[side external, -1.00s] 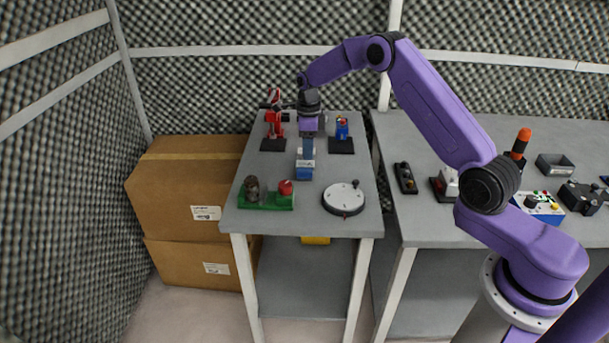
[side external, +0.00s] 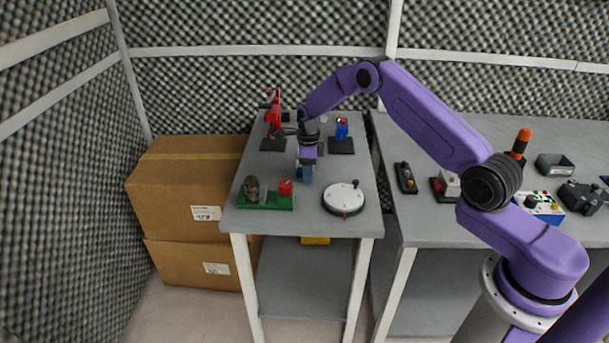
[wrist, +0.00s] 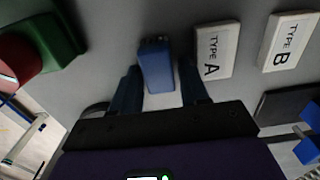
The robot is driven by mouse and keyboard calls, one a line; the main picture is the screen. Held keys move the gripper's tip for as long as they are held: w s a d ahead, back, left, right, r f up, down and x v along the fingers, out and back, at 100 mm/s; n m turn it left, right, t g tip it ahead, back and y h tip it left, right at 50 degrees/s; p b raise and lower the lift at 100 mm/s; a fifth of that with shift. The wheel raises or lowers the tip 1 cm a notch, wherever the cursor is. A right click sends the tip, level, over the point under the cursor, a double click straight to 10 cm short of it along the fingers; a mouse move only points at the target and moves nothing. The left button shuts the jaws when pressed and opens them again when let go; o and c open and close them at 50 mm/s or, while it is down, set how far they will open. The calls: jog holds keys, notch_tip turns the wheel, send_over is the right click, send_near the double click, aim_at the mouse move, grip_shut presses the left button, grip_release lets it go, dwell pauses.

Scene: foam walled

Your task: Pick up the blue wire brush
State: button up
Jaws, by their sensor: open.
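The blue wire brush (wrist: 157,70) stands out in the wrist view as a blue block with a dark, bristly far end. My gripper (wrist: 160,80) is open, with one dark blue finger on each side of the brush. Small gaps seem to show between the fingers and the brush, and it is not gripped. In the side view my gripper (side external: 306,178) is low over the middle of the narrow grey table and hides most or all of the brush.
White blocks marked TYPE A (wrist: 216,52) and TYPE B (wrist: 290,42) lie right of the brush.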

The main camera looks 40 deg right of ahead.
jog(key=c, duration=0.7)
jog(key=shift+c, duration=0.2)
jog(key=shift+r, duration=0.45)
notch_tip(320, 180, up, 2)
jog(key=shift+r, duration=0.1)
jog(key=s+a+r, duration=0.1)
jog(key=s+r, duration=0.9)
jog(key=s, duration=0.4)
jog(key=shift+a, duration=0.15)
